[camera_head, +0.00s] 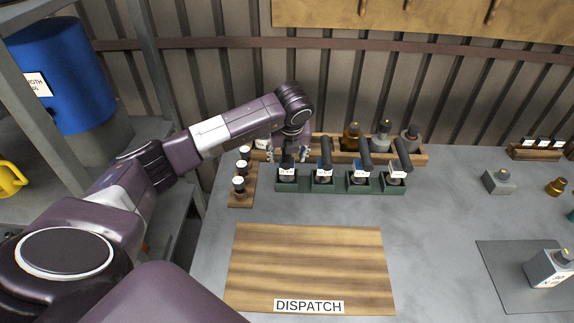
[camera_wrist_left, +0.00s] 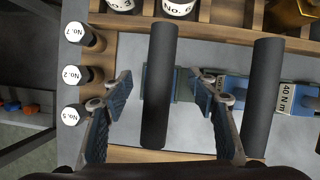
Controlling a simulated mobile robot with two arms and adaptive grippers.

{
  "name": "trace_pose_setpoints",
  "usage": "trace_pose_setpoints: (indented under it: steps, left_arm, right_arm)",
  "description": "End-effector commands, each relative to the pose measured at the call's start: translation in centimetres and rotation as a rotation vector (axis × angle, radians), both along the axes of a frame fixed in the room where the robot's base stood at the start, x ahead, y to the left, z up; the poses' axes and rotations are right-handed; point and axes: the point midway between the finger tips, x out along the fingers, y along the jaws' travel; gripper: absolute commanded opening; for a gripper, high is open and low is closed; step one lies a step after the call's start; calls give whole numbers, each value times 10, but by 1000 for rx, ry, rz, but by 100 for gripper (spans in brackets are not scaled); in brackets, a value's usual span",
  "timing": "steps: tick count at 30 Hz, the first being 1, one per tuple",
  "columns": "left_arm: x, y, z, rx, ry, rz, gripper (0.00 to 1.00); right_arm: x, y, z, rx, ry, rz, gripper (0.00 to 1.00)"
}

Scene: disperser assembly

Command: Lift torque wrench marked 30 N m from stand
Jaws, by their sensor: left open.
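Several torque wrenches with dark upright handles stand in a row of green stands (camera_head: 286,187). My left gripper (camera_head: 288,156) is over the leftmost wrench. In the left wrist view the open fingers (camera_wrist_left: 160,88) are on either side of that wrench's dark handle (camera_wrist_left: 158,120), with gaps on both sides. This wrench's label (camera_head: 287,170) is too small to read. A second wrench handle (camera_wrist_left: 262,95) is to the right, and a label reading 40 N m (camera_wrist_left: 286,97) shows beside it. I cannot make out a 30 N m marking. My right gripper is not in view.
A wooden rack (camera_head: 240,203) with numbered white-capped pieces is close on the left. A wooden tray (camera_head: 418,153) with bottles runs behind the wrenches. The wooden DISPATCH board (camera_head: 310,262) in front is clear. A grey mat (camera_head: 502,285) with a device is at right.

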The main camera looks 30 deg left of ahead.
Motion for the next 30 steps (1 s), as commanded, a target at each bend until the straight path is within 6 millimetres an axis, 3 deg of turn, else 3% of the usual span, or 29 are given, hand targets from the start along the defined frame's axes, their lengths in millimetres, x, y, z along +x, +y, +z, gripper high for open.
trace_pose_setpoints:
  steps: [2, 16, 30]
  left_arm:
    - [0, 0, 0, 0, 0, 0, 50]
    - [0, 0, 0, 0, 0, 0, 0]
    - [2, 1, 11, 1, -6, 1, 0]
  right_arm:
    - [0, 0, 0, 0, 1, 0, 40]
    - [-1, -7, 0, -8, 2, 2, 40]
    - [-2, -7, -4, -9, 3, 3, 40]
